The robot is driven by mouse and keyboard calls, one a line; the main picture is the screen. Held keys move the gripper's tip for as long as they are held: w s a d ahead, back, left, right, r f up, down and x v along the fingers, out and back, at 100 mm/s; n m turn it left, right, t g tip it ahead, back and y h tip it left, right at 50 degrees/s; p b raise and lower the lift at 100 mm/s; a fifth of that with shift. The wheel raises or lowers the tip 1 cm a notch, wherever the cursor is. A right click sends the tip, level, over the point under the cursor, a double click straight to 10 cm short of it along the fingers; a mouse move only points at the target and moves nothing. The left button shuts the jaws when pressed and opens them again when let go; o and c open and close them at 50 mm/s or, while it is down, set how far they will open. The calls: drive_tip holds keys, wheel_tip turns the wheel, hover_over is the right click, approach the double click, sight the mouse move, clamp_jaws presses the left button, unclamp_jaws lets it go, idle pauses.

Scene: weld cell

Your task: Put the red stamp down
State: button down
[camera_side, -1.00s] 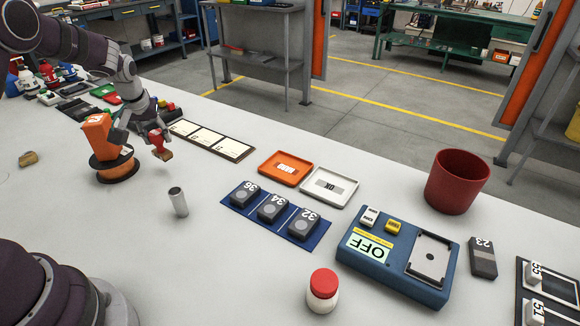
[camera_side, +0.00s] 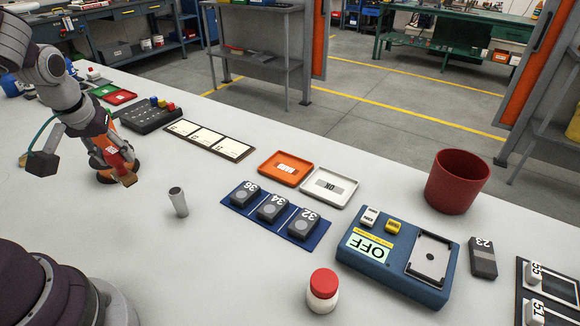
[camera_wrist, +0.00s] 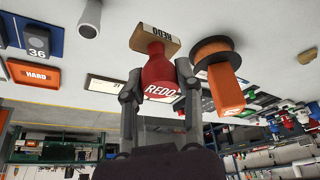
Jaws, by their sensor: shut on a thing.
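The red stamp (camera_side: 116,159) has a red handle and a wooden base, and is held above the white table at the left of the side view. In the wrist view the stamp (camera_wrist: 158,72) shows "REDO" on its handle and its base. My gripper (camera_side: 112,152) is shut on the red handle, with a finger on each side; it also shows in the wrist view (camera_wrist: 158,80). The base is clear of the fingers and looks tilted in the side view. Its height above the table is hard to tell.
A grey cylinder (camera_side: 178,202) stands to the right.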

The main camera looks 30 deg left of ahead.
drive_tip(key=w+d+r+m+t+h, duration=0.1)
drive_tip(key=w+d+m+h, duration=0.15)
drive_tip(key=d+m, duration=0.45)
drive_tip(key=w+d+m+h, duration=0.1)
drive_tip(key=w+d+m, duration=0.15)
drive_tip(key=d, duration=0.85)
drive_tip(key=s+d+m+h, duration=0.1)
drive_tip(key=s+d+m, duration=0.35)
drive_tip(key=d, duration=0.45)
drive_tip(key=s+d+m+h, duration=0.2)
drive_tip(key=s+d+m, duration=0.25)
drive_tip(key=d, duration=0.35)
wheel_tip(320, 180, down, 5)
drive_tip(key=g, duration=0.1)
drive_tip(key=shift+n, duration=0.25)
drive_tip(key=w+d, duration=0.3)
drive_tip(key=d, duration=0.1)
drive_tip(key=w+d+f, duration=0.1)
drive_tip(key=w+d, duration=0.2)
drive_tip(key=d, duration=0.1)
drive_tip(key=w+d, duration=0.3)
drive_tip(key=d, duration=0.2)
drive_tip(key=shift+d+f, duration=0.1)
drive_tip(key=shift+f, duration=1.9)
